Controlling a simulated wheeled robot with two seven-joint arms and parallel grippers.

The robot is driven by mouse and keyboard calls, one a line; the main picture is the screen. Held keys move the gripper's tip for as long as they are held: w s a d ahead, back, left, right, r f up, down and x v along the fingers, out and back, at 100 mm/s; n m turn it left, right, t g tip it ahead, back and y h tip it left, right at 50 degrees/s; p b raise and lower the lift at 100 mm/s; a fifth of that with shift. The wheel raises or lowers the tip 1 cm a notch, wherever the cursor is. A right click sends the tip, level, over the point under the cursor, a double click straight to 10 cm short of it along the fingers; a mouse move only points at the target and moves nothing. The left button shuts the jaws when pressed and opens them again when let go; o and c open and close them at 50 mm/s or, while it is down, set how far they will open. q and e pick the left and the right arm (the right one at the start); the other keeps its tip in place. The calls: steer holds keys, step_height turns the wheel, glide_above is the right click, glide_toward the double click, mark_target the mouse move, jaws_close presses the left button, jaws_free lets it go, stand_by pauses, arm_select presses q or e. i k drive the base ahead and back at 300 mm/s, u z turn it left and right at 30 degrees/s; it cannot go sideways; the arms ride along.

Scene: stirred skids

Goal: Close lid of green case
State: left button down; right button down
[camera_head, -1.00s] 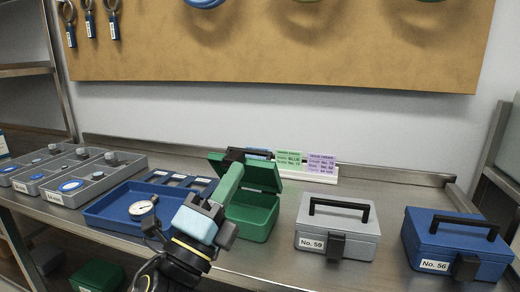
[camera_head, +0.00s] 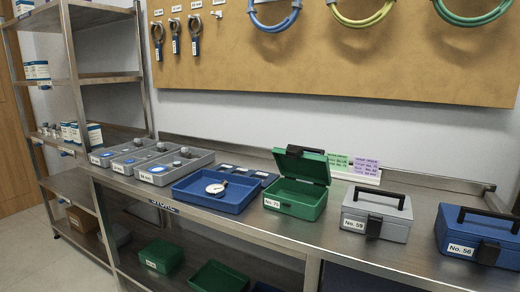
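The green case (camera_head: 295,195) stands on the metal bench (camera_head: 262,226), its label reading No. 75 or similar. Its lid (camera_head: 302,163) is open, tilted up at the back, with a black handle on it. The inside looks empty. Neither of my grippers shows in the head view now.
Cards (camera_head: 365,167) stand behind. Green bins (camera_head: 161,256) sit below.

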mark_target(310, 167)
steer(key=u, duration=0.9)
steer(key=i, duration=0.75)
steer(key=z, duration=0.75)
